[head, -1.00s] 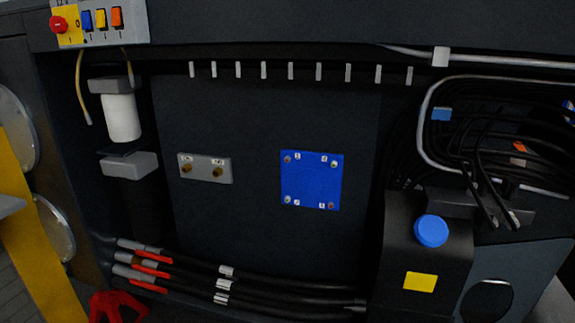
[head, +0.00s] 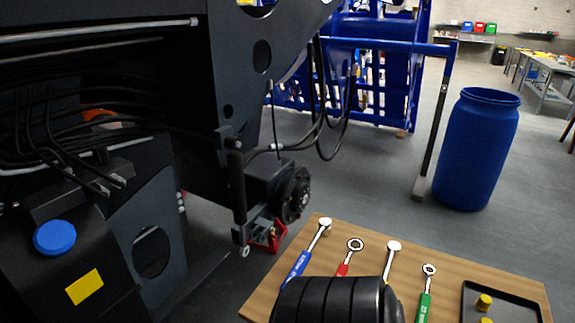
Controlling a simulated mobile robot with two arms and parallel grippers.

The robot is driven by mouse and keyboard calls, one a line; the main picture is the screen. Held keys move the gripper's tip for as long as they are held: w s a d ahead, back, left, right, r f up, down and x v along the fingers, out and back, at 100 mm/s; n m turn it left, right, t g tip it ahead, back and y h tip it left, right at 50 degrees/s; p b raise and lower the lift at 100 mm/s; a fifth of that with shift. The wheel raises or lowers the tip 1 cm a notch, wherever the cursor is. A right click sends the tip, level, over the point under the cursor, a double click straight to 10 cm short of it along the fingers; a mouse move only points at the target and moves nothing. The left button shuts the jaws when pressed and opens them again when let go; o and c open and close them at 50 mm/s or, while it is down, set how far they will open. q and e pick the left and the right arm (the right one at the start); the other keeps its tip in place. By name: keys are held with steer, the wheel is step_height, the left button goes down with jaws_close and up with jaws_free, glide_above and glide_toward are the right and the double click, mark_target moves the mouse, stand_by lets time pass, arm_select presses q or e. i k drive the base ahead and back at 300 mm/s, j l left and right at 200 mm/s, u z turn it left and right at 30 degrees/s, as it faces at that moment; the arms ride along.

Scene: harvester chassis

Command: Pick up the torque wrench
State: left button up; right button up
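A wooden table (head: 274,283) stands at the bottom of the head view with several long-handled tools on it. From left to right they are a blue-handled tool with a solid round head (head: 303,256), a red-handled ring-ended tool (head: 349,256), a tool with a solid round head (head: 391,258) whose handle is mostly hidden, and a green-handled ring-ended tool (head: 425,296). I cannot tell for certain which is the torque wrench. A black ribbed shape at the bottom edge hides the lower ends of some tools. Neither gripper is in view.
A black tray (head: 523,300) with yellow pieces (head: 484,302) lies at the table's right. The dark chassis (head: 227,60) fills the left, with a hub (head: 293,193) close behind the table. A blue barrel (head: 478,150) and blue frame (head: 375,75) stand behind.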

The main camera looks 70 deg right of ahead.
mark_target(394, 248)
steer(key=i+z, duration=0.1)
steer(key=z, duration=5.05)
